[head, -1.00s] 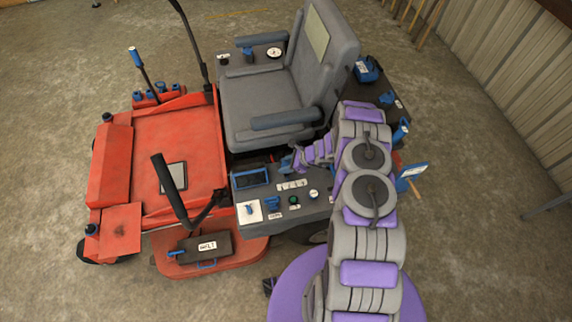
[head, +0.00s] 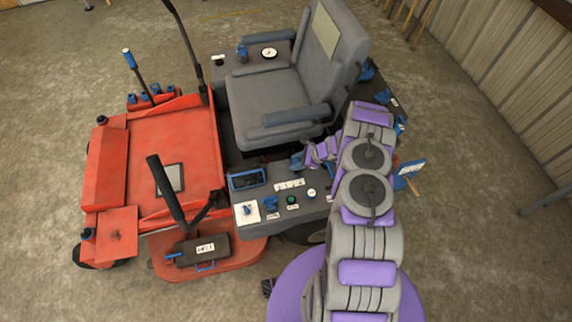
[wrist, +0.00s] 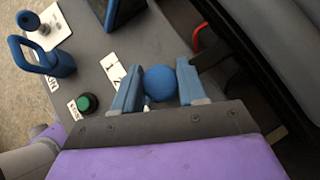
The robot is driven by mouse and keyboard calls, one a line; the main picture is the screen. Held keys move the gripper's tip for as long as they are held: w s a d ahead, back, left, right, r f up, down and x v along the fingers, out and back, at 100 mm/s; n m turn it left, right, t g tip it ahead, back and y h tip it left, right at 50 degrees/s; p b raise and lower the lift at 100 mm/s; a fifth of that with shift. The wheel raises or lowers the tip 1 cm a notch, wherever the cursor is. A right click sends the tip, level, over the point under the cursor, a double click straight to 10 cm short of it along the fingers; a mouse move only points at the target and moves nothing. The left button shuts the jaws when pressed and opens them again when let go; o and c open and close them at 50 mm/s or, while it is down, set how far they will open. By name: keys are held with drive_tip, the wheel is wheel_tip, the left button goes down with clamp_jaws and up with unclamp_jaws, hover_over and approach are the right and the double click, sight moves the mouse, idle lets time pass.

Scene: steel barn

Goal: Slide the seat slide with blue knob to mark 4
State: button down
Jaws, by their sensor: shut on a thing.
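The blue round knob (wrist: 159,82) of the seat slide sits between the two blue fingers of my gripper (wrist: 157,88) in the wrist view. The fingers are shut on it. In the head view my gripper (head: 299,160) is at the console's inner edge, beside the grey seat (head: 270,105); the knob cannot be made out there. A white mark plate (head: 289,184) lies on the console just in front of the gripper. It also shows in the wrist view (wrist: 111,69), partly hidden by the left finger. Its numbers are too small to read.
The grey console (head: 325,183) carries a green button (head: 291,199), a blue handle (head: 270,203) and a blue-framed display (head: 247,179). The seat's armrest (head: 296,115) is close to my gripper. A black control lever (head: 165,185) stands at the left, over the red deck.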

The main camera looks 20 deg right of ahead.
drive_tip(key=shift+w+d, duration=0.1)
drive_tip(key=shift+d, duration=0.35)
drive_tip(key=shift+a, duration=0.1)
drive_tip(key=c, duration=1)
unclamp_jaws()
drive_tip(key=o, duration=0.3)
drive_tip(key=shift+d, duration=0.2)
drive_tip(key=shift+o, duration=0.2)
drive_tip(key=shift+r, duration=0.1)
drive_tip(key=shift+d+r, duration=0.15)
drive_tip(key=shift+r, duration=0.2)
drive_tip(key=p+v, duration=0.2)
drive_tip(key=v, duration=1.4)
drive_tip(key=shift+d, duration=0.45)
drive_tip(key=shift+f, duration=0.1)
